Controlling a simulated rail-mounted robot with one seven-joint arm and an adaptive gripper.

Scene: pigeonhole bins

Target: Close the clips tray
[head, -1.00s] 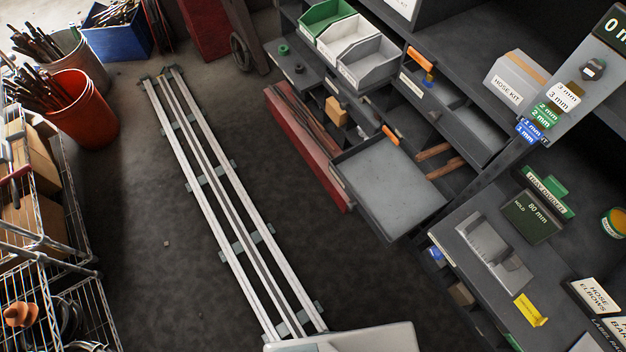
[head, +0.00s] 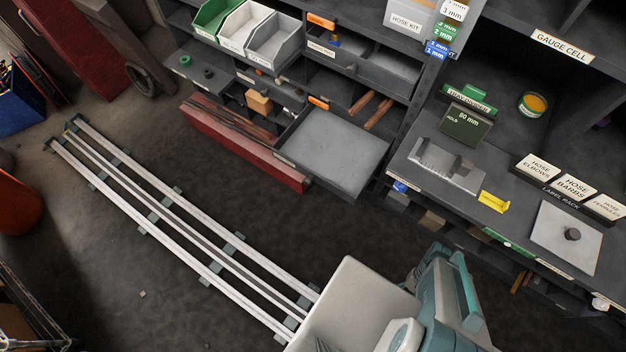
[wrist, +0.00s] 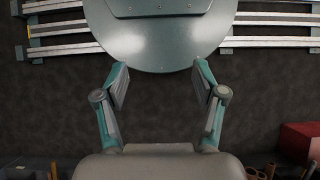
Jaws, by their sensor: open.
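A grey flat tray (head: 331,152) juts out of the pigeonhole shelf in the head view, pulled well forward over the floor. It looks empty. The label on its front is too small to read, so I cannot tell for certain that it is the clips tray. My gripper (wrist: 160,72) shows in the wrist view with its two fingers spread apart and nothing between them. It hangs over the dark floor and my own base, away from the tray. The gripper does not show in the head view, where only parts of my body appear at the bottom.
A red beam (head: 243,145) lies left of the tray. Bins (head: 247,28) stand on the shelf above. A counter (head: 418,183) to the right bears a grey metal fixture, a yellow tag and label cards. Floor rails (head: 180,225) run across the left. The floor before the tray is clear.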

